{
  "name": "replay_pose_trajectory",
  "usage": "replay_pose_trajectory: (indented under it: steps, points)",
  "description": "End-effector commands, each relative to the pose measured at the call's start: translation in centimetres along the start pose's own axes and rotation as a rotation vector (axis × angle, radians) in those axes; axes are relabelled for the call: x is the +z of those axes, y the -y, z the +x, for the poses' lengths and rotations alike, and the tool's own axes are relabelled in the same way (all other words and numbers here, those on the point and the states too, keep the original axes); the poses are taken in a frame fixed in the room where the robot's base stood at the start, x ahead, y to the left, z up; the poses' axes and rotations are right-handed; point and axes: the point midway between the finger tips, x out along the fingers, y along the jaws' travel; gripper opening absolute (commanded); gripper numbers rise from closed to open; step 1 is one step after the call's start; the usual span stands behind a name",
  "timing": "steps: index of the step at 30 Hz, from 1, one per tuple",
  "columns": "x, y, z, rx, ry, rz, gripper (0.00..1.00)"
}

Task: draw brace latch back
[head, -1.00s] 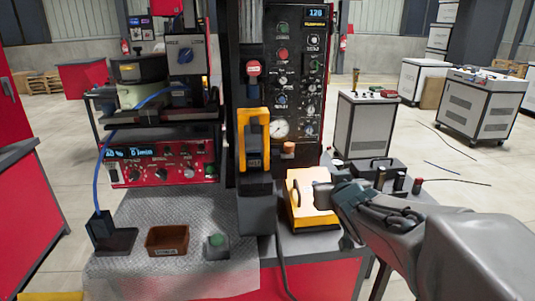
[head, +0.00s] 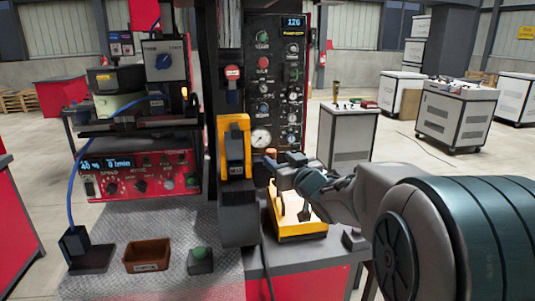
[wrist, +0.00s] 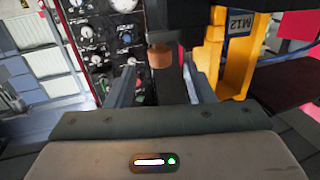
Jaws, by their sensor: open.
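A copper-coloured knob (head: 271,153), which looks like the brace latch, sits just right of the yellow housing (head: 233,130). It also shows in the wrist view (wrist: 160,57), close ahead, at the end of a dark part. My gripper (head: 276,162) is open beside the knob. In the wrist view my two fingers (wrist: 163,85) stand apart, one on each side of the knob's line. The knob appears in the gap near the fingertips; I cannot tell whether either finger touches it. Nothing is held.
The black control panel (head: 276,80) rises behind the knob. A yellow box (head: 300,228) with a handle sits below my gripper. The yellow M12 housing is close on the right in the wrist view.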

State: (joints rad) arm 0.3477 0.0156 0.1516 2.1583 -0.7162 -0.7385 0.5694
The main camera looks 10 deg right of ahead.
Motion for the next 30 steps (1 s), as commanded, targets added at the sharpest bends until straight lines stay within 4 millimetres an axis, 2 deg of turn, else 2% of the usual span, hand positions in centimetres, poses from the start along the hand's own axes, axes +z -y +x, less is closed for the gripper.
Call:
replay_pose_trajectory:
  steps: [3,9,15,23,28,30]
  points:
    - [0.1,0.1,2.4,-0.002,0.001,0.001,0.48]
    - [0.0,0.0,5.0,-0.001,0.001,0.001,0.48]
    - [0.0,0.1,6.0,-0.001,0.0,0.0,0.48]
    - [0.0,0.1,6.1,0.0,0.0,0.0,0.48]
    - [0.0,0.1,6.0,0.0,0.0,0.0,0.04]
    - [0.0,0.1,6.0,0.0,0.0,0.0,0.0]
